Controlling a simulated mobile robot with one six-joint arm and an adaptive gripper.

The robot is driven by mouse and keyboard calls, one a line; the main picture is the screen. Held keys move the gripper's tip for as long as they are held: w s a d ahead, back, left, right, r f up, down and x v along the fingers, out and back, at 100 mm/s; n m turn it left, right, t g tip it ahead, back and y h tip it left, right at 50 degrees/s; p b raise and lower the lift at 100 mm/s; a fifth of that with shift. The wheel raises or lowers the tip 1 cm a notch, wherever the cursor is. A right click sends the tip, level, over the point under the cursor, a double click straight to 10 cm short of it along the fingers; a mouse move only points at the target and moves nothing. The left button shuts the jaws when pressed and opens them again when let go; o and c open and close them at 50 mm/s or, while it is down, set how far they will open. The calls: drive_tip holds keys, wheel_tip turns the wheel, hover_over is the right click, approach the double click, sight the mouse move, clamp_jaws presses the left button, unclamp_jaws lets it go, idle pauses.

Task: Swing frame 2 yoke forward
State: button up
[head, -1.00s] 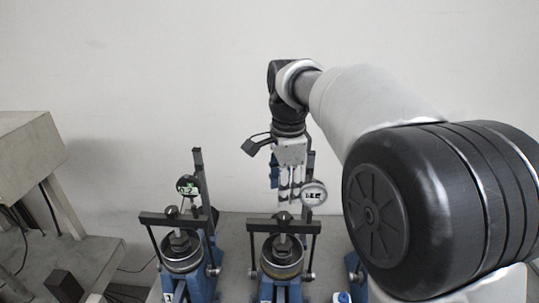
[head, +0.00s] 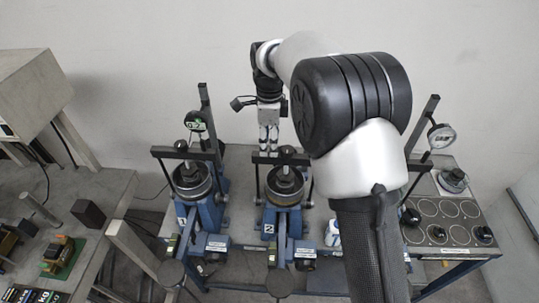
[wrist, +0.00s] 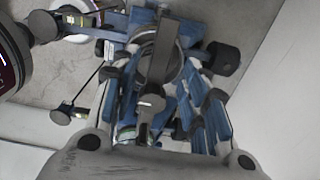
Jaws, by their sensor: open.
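Frame 2 (head: 283,220) is a blue lever frame marked "2", at the middle of the bench in the head view. Its yoke (head: 262,158), a dark crossbar, lies level above a round cup with a black knob near its middle. Thin side arms run down from the yoke to the frame. My gripper (head: 268,140) points down, open and empty, just behind the yoke and a little left of the knob. Contact cannot be told. In the wrist view my gripper (wrist: 167,155) shows at the bottom edge, with blue frame parts beyond it. My arm hides the area right of frame 2.
Frame 1 (head: 207,215) stands on the left with a dial gauge (head: 195,121). Another frame on the right, with a gauge (head: 441,136), is partly behind my arm. A panel with several round marks (head: 450,208) is at far right. A cluttered side table (head: 100,185) is at left.

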sight(269, 154)
wheel_tip(269, 154, down, 6)
drive_tip(key=shift+c, duration=0.2)
clamp_jaws()
idle(0.6)
